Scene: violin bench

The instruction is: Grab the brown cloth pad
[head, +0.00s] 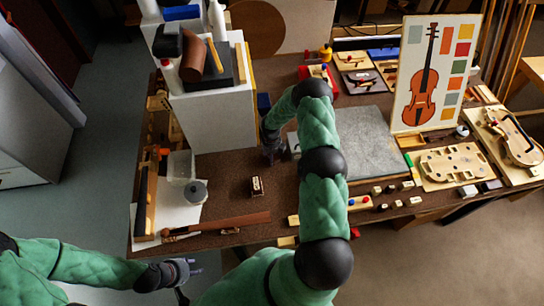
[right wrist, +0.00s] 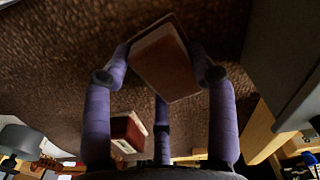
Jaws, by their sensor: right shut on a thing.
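The brown cloth pad (right wrist: 164,62) looks like a small brown block with a paler face. It sits tilted between the fingertips of my right gripper (right wrist: 163,72), which is shut on it, over the dark brown bench top. In the head view my right gripper (head: 272,150) is at the middle of the bench, beside the tall white box; the pad is hidden there. My left gripper (head: 190,272) is off the bench's front edge at lower left, with its fingers apart and empty.
A small dark brown labelled block (head: 257,186) lies on the bench, also in the right wrist view (right wrist: 128,132). The white box (head: 215,118) stands at left. A grey canister (head: 196,191) stands front left.

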